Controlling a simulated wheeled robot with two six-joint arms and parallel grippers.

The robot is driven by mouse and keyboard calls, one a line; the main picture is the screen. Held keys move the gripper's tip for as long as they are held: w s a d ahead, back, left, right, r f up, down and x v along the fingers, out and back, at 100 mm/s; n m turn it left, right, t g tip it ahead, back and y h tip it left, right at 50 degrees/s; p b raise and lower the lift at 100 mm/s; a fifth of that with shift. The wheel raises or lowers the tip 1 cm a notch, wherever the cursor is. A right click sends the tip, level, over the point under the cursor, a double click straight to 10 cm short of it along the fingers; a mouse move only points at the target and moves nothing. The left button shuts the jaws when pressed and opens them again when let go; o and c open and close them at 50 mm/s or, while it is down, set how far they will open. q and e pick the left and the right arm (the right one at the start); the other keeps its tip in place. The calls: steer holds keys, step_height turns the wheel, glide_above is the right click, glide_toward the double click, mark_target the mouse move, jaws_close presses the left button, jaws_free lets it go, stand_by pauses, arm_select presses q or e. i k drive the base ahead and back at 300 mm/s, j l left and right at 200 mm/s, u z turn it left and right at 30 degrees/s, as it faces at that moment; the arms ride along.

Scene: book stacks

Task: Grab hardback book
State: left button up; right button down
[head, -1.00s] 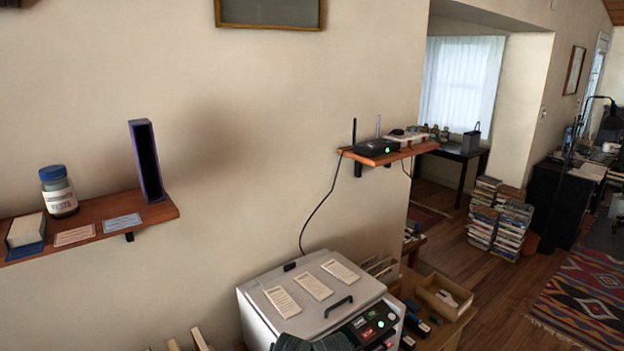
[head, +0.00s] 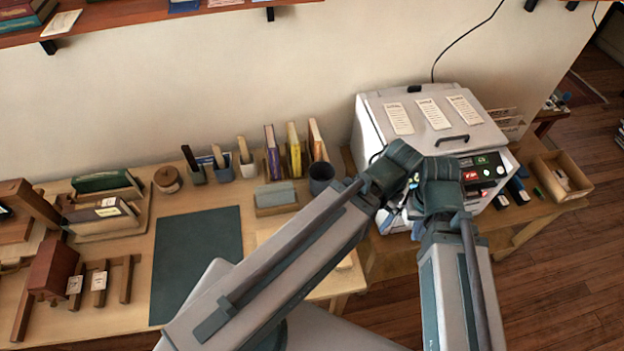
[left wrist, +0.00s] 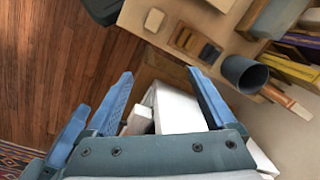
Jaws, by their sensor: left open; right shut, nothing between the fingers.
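Several upright hardback-looking books stand in a row at the back of the desk: a purple one (head: 272,153), a yellow one (head: 293,150) and a brown one (head: 316,141). I cannot tell which one the task means. A green book (head: 104,181) stands in a rack at the left. My left gripper (left wrist: 160,74) is open in the left wrist view, with nothing clearly held. The yellow book (left wrist: 300,39) shows there at the upper right, apart from the fingers.
A dark cup (head: 321,179) stands in front of the books; it also shows in the left wrist view (left wrist: 244,73). The grey printer (head: 372,120) stands right of them. A dark mat (head: 197,262) lies bare on the desk (head: 140,238). A wooden press (head: 37,207) stands at the far left.

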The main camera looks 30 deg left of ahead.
mark_target(112, 208)
steer(key=k+u, duration=0.1)
steer(key=u, duration=2.3)
steer(key=l+u, duration=0.15)
steer(key=u, duration=0.15)
steer(key=i+j, duration=0.1)
steer(key=j, duration=0.35)
steer(key=i+j, duration=0.1)
steer(key=j, duration=0.3)
steer(key=i+j+z, duration=0.1)
steer(key=j, duration=0.75)
steer(key=z, duration=1.8)
steer(key=i+j, duration=0.05)
steer(key=j, duration=0.05)
